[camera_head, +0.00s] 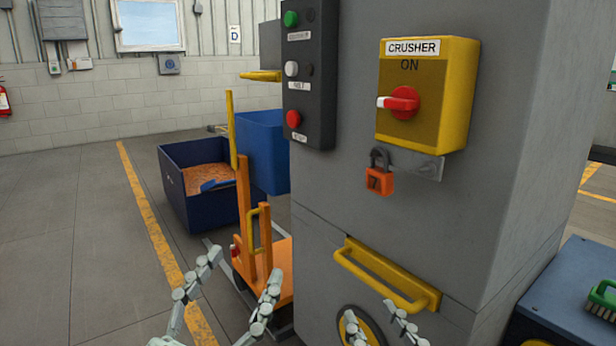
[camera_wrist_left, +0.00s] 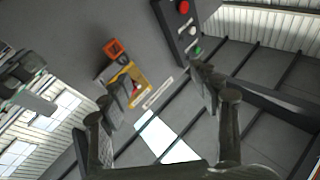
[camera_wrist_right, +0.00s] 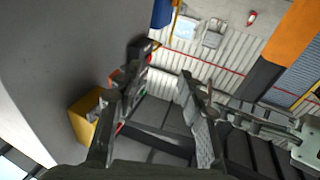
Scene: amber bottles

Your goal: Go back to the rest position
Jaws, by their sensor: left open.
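My left gripper (camera_head: 243,268) is at the bottom of the head view, left of the grey crusher cabinet (camera_head: 345,215). Its fingers are spread and nothing is between them; the left wrist view also shows them apart (camera_wrist_left: 155,85). My right gripper (camera_head: 371,312) is at the bottom edge, in front of the cabinet's lower part and below the yellow handle (camera_head: 385,278). Its fingers are apart and empty, as the right wrist view also shows (camera_wrist_right: 160,80). Both wrists are cut off by the frame in the head view.
The cabinet carries a yellow switch box (camera_head: 440,120) marked ON, an orange padlock (camera_head: 379,182) and a button panel (camera_head: 318,115). An orange cart (camera_head: 277,275) and blue bins (camera_head: 203,205) stand left. A blue-topped surface (camera_head: 570,285) with a green brush (camera_head: 604,297) is right. Left floor is clear.

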